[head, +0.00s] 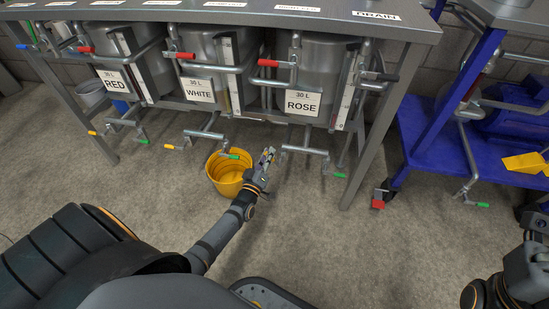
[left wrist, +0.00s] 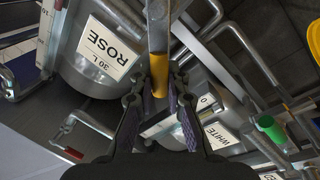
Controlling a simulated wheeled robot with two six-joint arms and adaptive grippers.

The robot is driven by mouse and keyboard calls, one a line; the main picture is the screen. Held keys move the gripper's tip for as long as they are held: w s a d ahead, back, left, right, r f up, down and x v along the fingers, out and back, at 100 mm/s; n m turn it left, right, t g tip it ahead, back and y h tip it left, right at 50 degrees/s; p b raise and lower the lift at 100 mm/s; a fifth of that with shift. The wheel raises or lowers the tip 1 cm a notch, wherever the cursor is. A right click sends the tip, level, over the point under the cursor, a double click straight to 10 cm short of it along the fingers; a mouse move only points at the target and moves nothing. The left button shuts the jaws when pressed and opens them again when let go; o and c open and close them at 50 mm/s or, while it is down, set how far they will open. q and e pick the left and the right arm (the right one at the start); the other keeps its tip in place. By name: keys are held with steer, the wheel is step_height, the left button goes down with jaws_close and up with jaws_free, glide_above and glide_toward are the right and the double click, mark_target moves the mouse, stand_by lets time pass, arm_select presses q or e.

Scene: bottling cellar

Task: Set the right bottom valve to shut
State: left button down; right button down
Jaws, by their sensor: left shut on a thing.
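My left gripper (head: 266,158) is shut on the yellow-handled lever (left wrist: 158,72) at the lower left of the ROSE tank (head: 311,75). In the left wrist view the yellow grip lies between the two fingers, and its bare metal part runs up out of the picture. In the head view the fingers hide most of this lever. A green-handled lever (head: 340,175) hangs at the lower right of the same tank. The ROSE tank also shows in the left wrist view (left wrist: 95,50). My right gripper is not in view; only part of that arm shows at the lower right.
The WHITE tank (head: 205,85) with a green-handled lever (head: 231,156) is close on the left. A yellow bucket (head: 227,174) stands on the floor beside my left gripper. Bench legs (head: 385,122) and a blue cart (head: 430,140) stand on the right. The front floor is clear.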

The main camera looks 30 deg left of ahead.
arm_select(q)
steer(key=shift+s+a+f+n+y+b, duration=0.1)
steer(key=shift+a+f+n+y+b, duration=0.6)
steer(key=shift+n, duration=1.25)
steer(key=shift+s+a+f+n+y+b, duration=0.15)
steer(key=shift+f+n+y+b, duration=0.15)
steer(key=shift+f+n+b, duration=1.2)
steer(key=shift+s+a+f+n+y+b, duration=0.1)
steer(key=shift+a+f+n+y+b, duration=0.25)
steer(key=shift+n, duration=2)
steer(key=shift+d+f, duration=0.1)
steer(key=c, duration=1.3)
jaws_free()
steer(key=shift+c, duration=0.2)
steer(key=v, duration=0.7)
steer(key=shift+s, duration=0.2)
steer(key=shift+d, duration=0.15)
